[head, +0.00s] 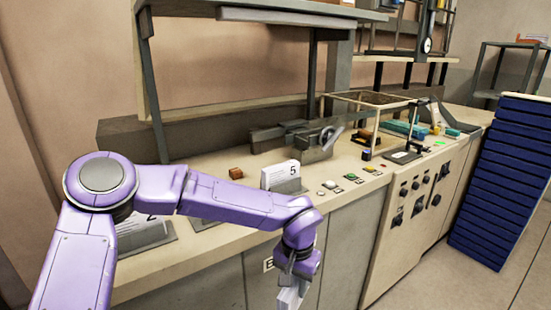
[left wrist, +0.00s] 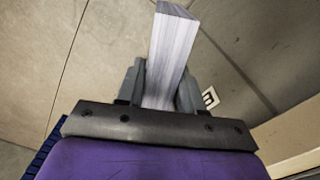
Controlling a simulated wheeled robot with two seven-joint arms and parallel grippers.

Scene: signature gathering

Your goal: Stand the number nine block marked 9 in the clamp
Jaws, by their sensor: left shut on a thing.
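My left gripper (head: 293,276) hangs in front of the counter's front face, below its top edge. It is shut on a white block (head: 289,298), which points downward. In the left wrist view the block (left wrist: 170,55) shows a striped, page-like edge between the two grey fingers (left wrist: 160,88); no number can be read on it. A white block marked 5 (head: 281,175) stands in a grey holder (head: 290,187) on the counter. A block marked 2 (head: 140,232) stands in another holder at left, partly behind my arm. My right gripper is not in view.
The beige counter (head: 225,165) carries a small brown block (head: 236,173), a row of buttons (head: 350,177) and a grey vise-like machine (head: 295,135). A shelf frame rises behind. Blue stacked trays (head: 505,180) stand at right. The floor before the counter is clear.

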